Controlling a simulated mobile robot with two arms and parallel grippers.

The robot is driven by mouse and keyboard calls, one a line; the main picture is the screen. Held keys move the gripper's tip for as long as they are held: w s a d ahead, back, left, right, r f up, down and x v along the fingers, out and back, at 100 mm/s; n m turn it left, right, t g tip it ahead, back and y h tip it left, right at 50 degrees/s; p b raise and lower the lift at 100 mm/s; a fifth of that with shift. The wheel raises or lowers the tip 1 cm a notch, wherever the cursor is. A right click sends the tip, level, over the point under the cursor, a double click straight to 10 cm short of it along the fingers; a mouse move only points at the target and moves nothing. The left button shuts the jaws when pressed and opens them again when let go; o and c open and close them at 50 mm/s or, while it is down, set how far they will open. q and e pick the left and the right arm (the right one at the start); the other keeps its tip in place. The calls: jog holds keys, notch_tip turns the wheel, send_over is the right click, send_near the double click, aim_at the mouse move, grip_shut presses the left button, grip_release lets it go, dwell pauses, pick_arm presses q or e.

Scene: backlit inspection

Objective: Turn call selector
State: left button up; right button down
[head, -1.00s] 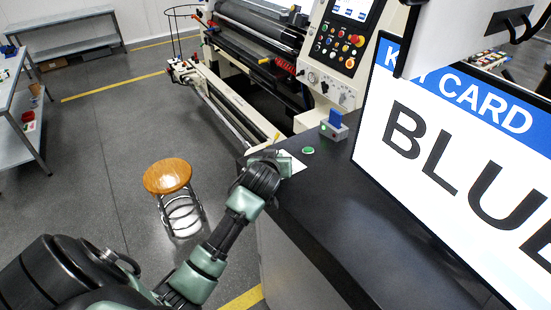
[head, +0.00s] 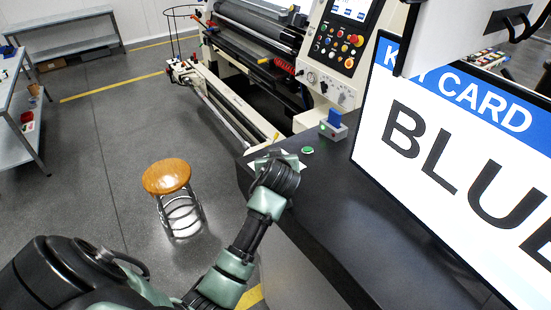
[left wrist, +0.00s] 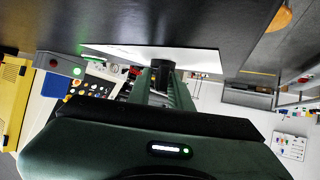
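My left gripper (head: 278,160) is at the left corner of the dark counter (head: 335,205), over a white plate (left wrist: 205,58). I cannot tell whether that part is a selector knob or a fingertip, nor whether the fingers are open. No selector can be made out clearly; the hand hides much of the plate in the head view. A round green button (head: 307,150) lies just right of the hand. My right gripper is not in view.
A grey box with a blue piece (head: 334,124) stands on the counter behind the button. A large screen (head: 450,150) reading "BLUE" bounds the right. The machine's control panel (head: 340,40) is behind. A wooden stool (head: 166,177) stands left on open floor.

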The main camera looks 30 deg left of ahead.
pick_arm(q)
jog(key=shift+o, duration=0.3)
jog(key=shift+s+d, duration=0.15)
jog(key=shift+s, duration=0.05)
jog(key=b+v, duration=0.2)
jog(key=v, duration=0.4)
jog(key=shift+s+d+r, duration=0.1)
jog(key=shift+d+r, duration=0.05)
jog(key=shift+d, duration=0.05)
jog(key=shift+s+d+r+b, duration=0.15)
jog(key=shift+s+r+b, duration=0.15)
jog(key=shift+s, duration=0.05)
